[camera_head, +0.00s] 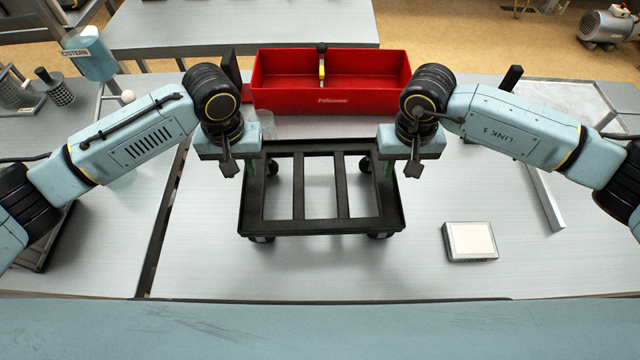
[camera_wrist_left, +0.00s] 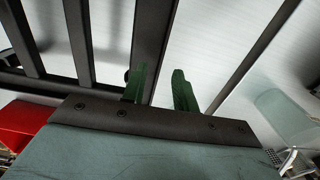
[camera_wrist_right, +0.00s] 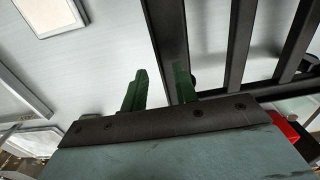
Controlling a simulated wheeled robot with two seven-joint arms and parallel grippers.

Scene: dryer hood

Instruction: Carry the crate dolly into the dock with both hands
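The crate dolly (camera_head: 320,227), a black slatted frame on casters, stands on the grey table in the middle of the head view. My left gripper (camera_head: 256,168) is at its far left corner. In the left wrist view the green fingers (camera_wrist_left: 158,88) are spread near the dolly's side rail (camera_wrist_left: 154,40), with a gap visible. My right gripper (camera_head: 382,168) is at the far right corner. Its fingers (camera_wrist_right: 158,88) are also spread beside the side rail (camera_wrist_right: 168,35). I cannot tell whether either finger pair touches the rail. I cannot clearly identify the dock.
A red bin (camera_head: 330,101) stands behind the dolly. A clear cup (camera_head: 267,124) stands near my left gripper. A small grey box with a pale top (camera_head: 470,241) lies at right, before a grey strip (camera_head: 546,195). The table in front of the dolly is clear.

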